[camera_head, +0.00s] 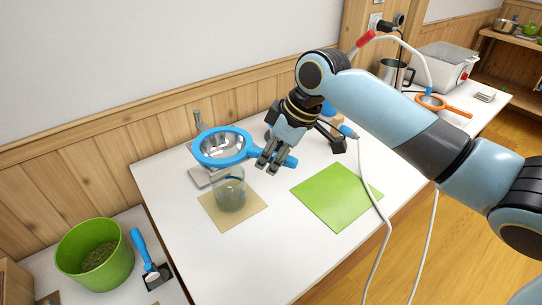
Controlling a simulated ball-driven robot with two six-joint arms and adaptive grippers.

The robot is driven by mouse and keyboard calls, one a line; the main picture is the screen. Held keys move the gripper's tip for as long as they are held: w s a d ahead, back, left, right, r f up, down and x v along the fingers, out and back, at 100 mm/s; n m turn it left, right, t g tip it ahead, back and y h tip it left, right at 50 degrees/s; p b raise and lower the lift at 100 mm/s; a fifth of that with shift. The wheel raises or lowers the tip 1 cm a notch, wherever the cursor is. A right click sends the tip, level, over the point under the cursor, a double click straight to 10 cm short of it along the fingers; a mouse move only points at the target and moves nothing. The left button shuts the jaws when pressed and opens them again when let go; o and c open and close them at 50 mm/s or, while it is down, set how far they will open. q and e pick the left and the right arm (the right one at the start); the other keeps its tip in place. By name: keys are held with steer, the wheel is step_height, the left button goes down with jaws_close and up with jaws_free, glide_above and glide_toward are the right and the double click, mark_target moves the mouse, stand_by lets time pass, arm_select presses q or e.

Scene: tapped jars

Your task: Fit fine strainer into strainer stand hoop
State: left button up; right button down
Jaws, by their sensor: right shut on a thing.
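The fine strainer (222,150) is a metal bowl with a blue rim and blue handle. My right gripper (268,166) is shut on its handle and holds it over the left part of the white table. The strainer stand shows as a grey post (197,121) behind the bowl and a flat base below it. The hoop is hidden by the strainer, so I cannot tell whether the bowl sits in it. A glass jar (230,191) stands below the bowl on a beige mat (250,218). My left gripper is not in view.
A green mat (337,197) lies right of the jar. A green tub (75,265) and a blue-handled scoop (141,246) are at lower left. An orange-handled strainer (457,111), metal jug (389,72) and grey box (436,68) stand at the far right. The table's front is clear.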

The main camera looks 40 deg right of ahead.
stand_by(0.4)
steer(key=c, duration=1.2)
jaws_free()
steer(key=v, duration=1.2)
steer(key=shift+w, duration=0.1)
